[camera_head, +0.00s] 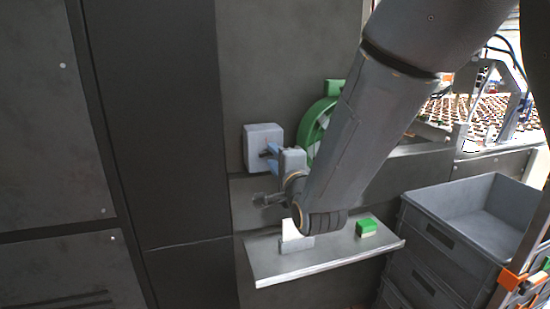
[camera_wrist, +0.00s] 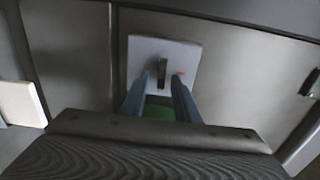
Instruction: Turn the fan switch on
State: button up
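The fan switch is a light grey box (camera_head: 263,138) on the dark wall, left of the green fan (camera_head: 316,132). In the wrist view its pale plate (camera_wrist: 187,51) faces me, with a dark upright lever (camera_wrist: 163,70) in the middle and a small red mark to its right. My gripper (camera_head: 271,157) is at the front of the box. In the wrist view its blue fingers (camera_wrist: 162,80) are apart, one on each side of the lever with gaps showing; I cannot tell whether the tips reach past it. My arm hides part of the fan.
A grey shelf (camera_head: 290,266) below my gripper holds a white item (camera_head: 292,230) in a grey holder and a green-and-white block (camera_head: 366,229). Grey crates (camera_head: 450,222) are stacked at the right. A tall dark panel (camera_head: 155,120) stands left.

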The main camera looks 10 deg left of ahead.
jog(key=shift+d, duration=0.1)
jog(key=b+v, duration=0.1)
jog(key=v, duration=0.6)
jog(key=shift+s, duration=0.4)
jog(key=shift+d, duration=0.1)
jog(key=d+f+n+g+h, duration=0.65)
jog(key=d+f, duration=0.75)
jog(key=d, duration=0.3)
jog(key=s+d+f+n+g+h, duration=0.3)
jog(key=s+d+f+n+g, duration=0.2)
jog(key=s+d, duration=1)
jog(key=s+g, duration=0.3)
jog(key=shift+f+g, duration=0.15)
jog(key=shift+g, duration=0.2)
